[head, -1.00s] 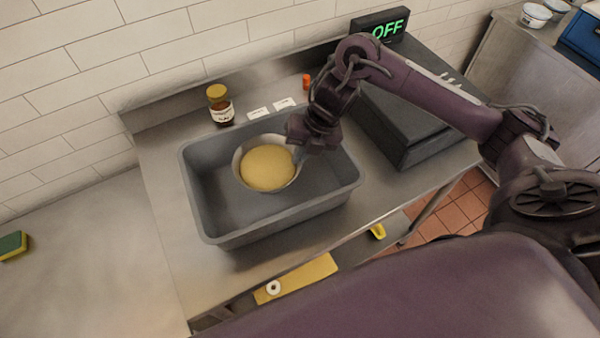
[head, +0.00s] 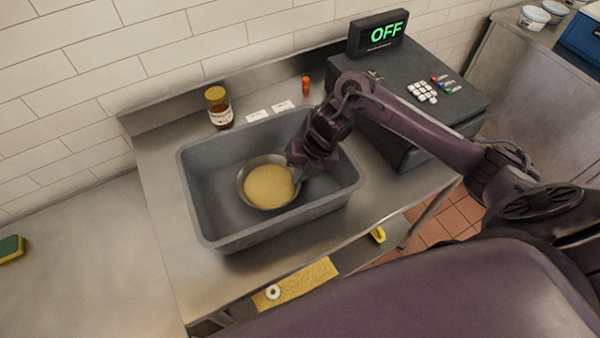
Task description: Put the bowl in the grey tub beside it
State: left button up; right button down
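The metal bowl (head: 245,188) with a yellow filling (head: 270,187) is inside the walls of the grey tub (head: 219,233), right of the tub's middle. Whether its base touches the tub floor cannot be told. My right gripper (head: 297,174) reaches down into the tub and is at the bowl's right rim, with its fingertips closed on the rim as far as shows; the fingertips are partly hidden by the gripper body. My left gripper is not in view.
A dark scale (head: 440,130) with an OFF display (head: 384,34) stands right of the tub. A jar (head: 219,108), white labels (head: 257,115) and a small orange-capped bottle (head: 306,85) are behind it. A sponge (head: 12,248) lies at far left.

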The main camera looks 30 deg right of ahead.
jog(key=c, duration=1.7)
grip_release()
jog(key=shift+r, duration=0.15)
jog(key=shift+d+r, duration=0.1)
jog(key=shift+r, duration=0.15)
jog(key=v, duration=1.1)
jog(key=shift+s+r+p, duration=0.15)
jog(key=shift+r+p, duration=0.05)
jog(key=shift+p, duration=0.15)
